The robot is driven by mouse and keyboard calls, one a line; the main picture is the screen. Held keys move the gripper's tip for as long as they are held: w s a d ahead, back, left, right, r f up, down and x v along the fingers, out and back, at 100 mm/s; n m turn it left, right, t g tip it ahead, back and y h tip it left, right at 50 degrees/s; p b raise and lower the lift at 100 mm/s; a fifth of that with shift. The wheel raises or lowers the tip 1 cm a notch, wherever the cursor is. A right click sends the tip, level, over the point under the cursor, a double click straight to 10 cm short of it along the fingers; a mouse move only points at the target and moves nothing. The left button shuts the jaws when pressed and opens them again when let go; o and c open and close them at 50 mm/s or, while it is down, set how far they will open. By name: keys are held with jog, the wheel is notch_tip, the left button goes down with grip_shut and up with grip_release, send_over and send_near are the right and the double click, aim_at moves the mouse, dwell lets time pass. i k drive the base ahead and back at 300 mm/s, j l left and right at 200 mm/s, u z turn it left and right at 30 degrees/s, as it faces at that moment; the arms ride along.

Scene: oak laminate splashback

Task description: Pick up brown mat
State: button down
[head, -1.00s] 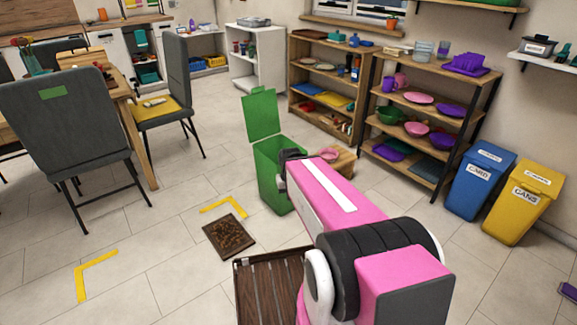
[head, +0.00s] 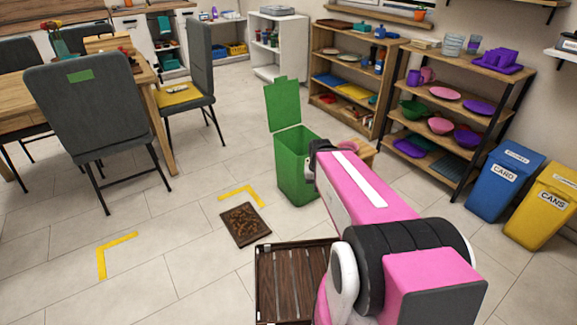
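The brown mat (head: 245,224) lies flat on the tiled floor in the head view, left of the green bin and beyond my dark slatted tray. It is dark brown with a lighter mottled pattern and a dark border. My pink arm stretches forward on the right of the mat. Its dark far end (head: 318,158) is by the green bin, apart from the mat. The gripper's fingers cannot be made out, so I cannot tell whether they are open or shut.
A green bin (head: 297,170) with its lid up stands right beyond the mat. Yellow corner marks (head: 116,243) lie on the floor. A grey chair (head: 95,115) stands at left. Blue (head: 503,180) and yellow (head: 540,207) bins stand at right. Floor left of the mat is clear.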

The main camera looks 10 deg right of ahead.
aim_at(244, 224)
jog(key=u, duration=1.1)
jog(key=l+u, duration=1.35)
jog(key=k+l+u, duration=0.1)
jog(key=l+u, duration=0.15)
jog(key=u, duration=0.2)
jog(key=k+l, duration=0.25)
jog(key=l, duration=0.2)
jog(key=k+l+u, duration=0.15)
jog(key=l, duration=0.25)
jog(key=k+l, duration=0.3)
jog(key=k+l+u, duration=0.15)
jog(key=l, duration=0.35)
jog(key=k, duration=0.1)
